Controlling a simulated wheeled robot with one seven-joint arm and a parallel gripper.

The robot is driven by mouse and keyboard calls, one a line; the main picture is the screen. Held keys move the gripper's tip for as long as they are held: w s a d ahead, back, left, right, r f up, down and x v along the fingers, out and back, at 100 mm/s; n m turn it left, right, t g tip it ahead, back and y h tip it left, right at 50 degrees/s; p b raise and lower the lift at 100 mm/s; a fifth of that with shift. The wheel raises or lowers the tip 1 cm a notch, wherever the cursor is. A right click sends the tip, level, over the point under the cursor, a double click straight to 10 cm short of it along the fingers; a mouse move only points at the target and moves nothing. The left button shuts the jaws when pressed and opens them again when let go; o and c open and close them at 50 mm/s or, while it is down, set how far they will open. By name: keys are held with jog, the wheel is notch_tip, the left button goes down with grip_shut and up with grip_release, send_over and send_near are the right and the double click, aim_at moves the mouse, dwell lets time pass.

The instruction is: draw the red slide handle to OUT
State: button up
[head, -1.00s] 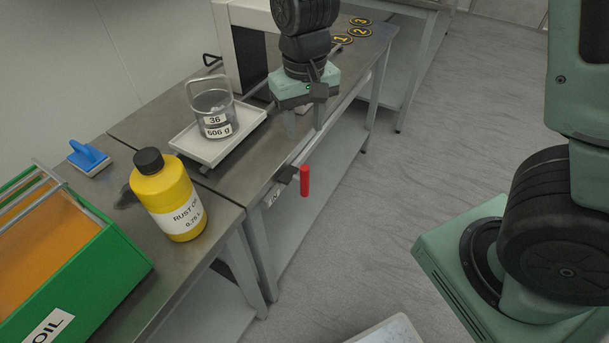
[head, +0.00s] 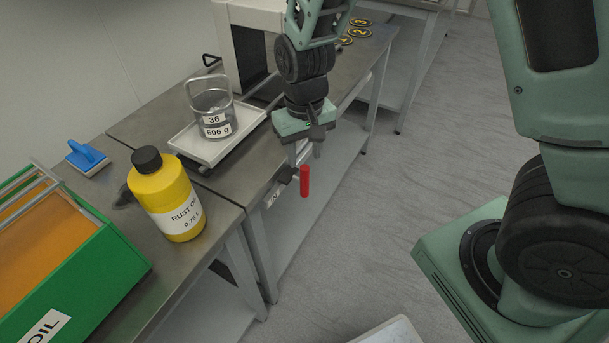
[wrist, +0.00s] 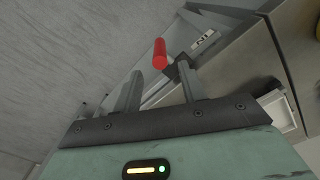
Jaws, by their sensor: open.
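In the wrist view the handle (wrist: 160,53) shows between and just beyond my fingertips, and the plate (wrist: 204,41) seems to read IN. My gripper (head: 305,154) is open and empty, with its fingers pointing down close behind the handle. In the wrist view its two fingers (wrist: 160,72) stand apart with nothing between them. No OUT mark is legible.
A caged weight (head: 212,115) sits on a white scale (head: 245,117) on the bench. A yellow oil bottle (head: 170,198), a blue-handled brush (head: 87,157) and a green crate (head: 110,262) stand at left.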

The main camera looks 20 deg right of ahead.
aim_at(305, 167)
jog(key=shift+f+b, duration=0.4)
jog(key=shift+f, duration=3.45)
grip_shut()
